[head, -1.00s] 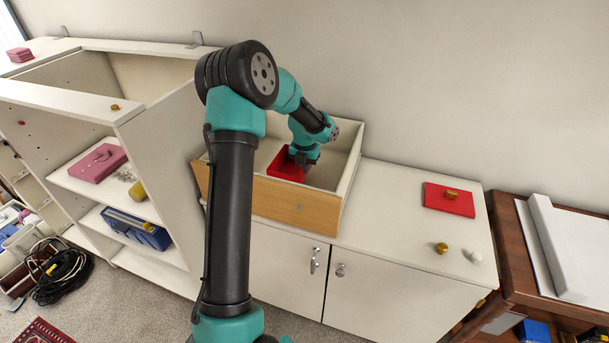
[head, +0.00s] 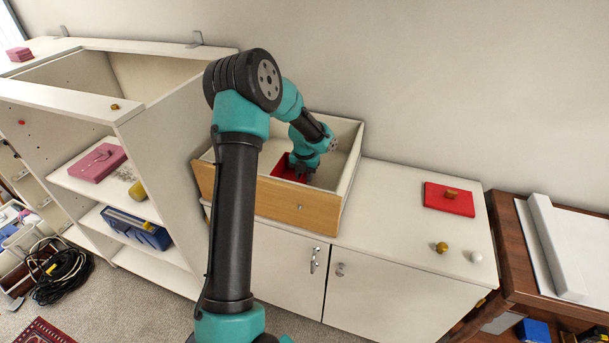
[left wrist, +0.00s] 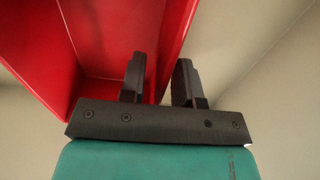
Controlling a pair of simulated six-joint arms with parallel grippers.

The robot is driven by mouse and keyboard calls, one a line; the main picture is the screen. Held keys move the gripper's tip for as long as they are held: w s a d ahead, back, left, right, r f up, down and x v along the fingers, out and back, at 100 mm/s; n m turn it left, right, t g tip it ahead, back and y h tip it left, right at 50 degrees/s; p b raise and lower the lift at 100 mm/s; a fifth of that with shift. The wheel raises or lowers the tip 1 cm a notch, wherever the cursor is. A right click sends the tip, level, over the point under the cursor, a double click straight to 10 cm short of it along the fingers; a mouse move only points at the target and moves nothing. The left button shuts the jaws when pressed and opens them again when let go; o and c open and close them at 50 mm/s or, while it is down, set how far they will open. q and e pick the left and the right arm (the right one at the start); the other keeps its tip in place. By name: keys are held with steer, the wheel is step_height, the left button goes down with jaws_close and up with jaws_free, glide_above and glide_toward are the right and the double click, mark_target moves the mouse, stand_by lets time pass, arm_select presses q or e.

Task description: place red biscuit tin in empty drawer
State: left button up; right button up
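The red biscuit tin (head: 282,171) is an open-topped red box inside the drawer (head: 270,197), partly hidden by my gripper and the drawer front. My left gripper (head: 303,172) reaches down into the drawer at the tin's right side. In the left wrist view the gripper (left wrist: 158,80) has its fingers apart, one over the inside of the red tin (left wrist: 105,35) and one outside its wall. Beige shows between the wall and the outer finger. Whether the tin rests fully on the drawer floor is hard to tell. My right gripper is not in view.
The drawer sits on a white cabinet (head: 400,262). To its right lie a flat red lid-like piece (head: 436,203) with a wooden knob, a gold knob (head: 441,247) and a white knob (head: 476,257). A tall white shelf unit (head: 172,150) stands close on the left.

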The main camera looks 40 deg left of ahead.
arm_select(q)
step_height(320, 180, up, 12)
steer(key=shift+r, duration=0.15)
stand_by(0.7)
